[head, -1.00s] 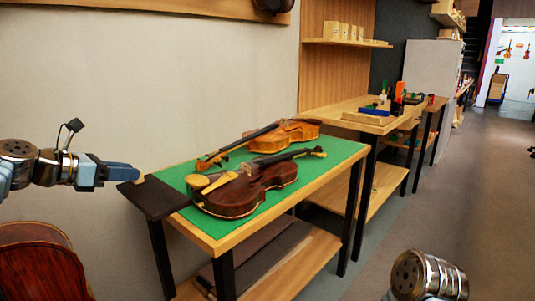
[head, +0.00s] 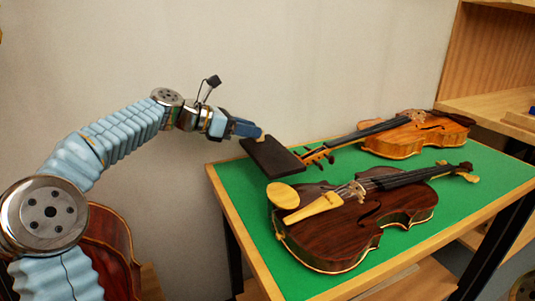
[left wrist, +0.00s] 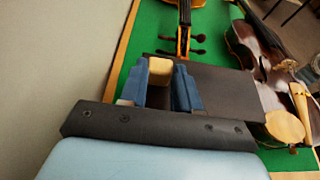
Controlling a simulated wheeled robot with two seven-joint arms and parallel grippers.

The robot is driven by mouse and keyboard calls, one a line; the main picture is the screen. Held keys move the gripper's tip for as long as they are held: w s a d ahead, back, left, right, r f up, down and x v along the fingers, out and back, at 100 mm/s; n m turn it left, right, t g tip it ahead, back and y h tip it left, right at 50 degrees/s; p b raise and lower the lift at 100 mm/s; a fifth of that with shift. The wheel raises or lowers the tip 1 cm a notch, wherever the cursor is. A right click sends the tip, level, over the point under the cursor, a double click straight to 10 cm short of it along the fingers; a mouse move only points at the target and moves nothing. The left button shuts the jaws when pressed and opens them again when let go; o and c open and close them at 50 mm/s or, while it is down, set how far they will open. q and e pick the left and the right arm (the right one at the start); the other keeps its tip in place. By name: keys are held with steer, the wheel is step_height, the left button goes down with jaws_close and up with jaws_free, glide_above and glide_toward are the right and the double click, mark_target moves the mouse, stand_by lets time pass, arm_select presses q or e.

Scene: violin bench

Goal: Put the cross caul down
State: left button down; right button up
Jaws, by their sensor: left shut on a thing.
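The cross caul (head: 272,157) is a dark, flat board with a pale block at one edge. My left gripper (head: 259,134) is shut on that block, with the board extending beyond the fingers. In the left wrist view, the pale block is between the blue fingers (left wrist: 161,84) and the dark board (left wrist: 222,88) extends right over green. The board is at the bench's back left, beside the far violin's scroll. I cannot tell whether it touches the bench top (head: 238,184). My right gripper is not in view.
A dark brown violin (head: 335,235) with a pale chinrest lies at the bench's front. A lighter violin (head: 400,140) lies behind it. The wall is close behind the bench. A red-brown instrument (head: 108,235) stands left of the bench. Green surface is clear at the left end.

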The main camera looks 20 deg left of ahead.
arm_select(q)
step_height(320, 180, down, 7)
steer(key=shift+r+b, duration=0.1)
steer(key=shift+b, duration=0.45)
steer(key=shift+s, duration=0.1)
steer(key=c, duration=0.8)
jaws_free()
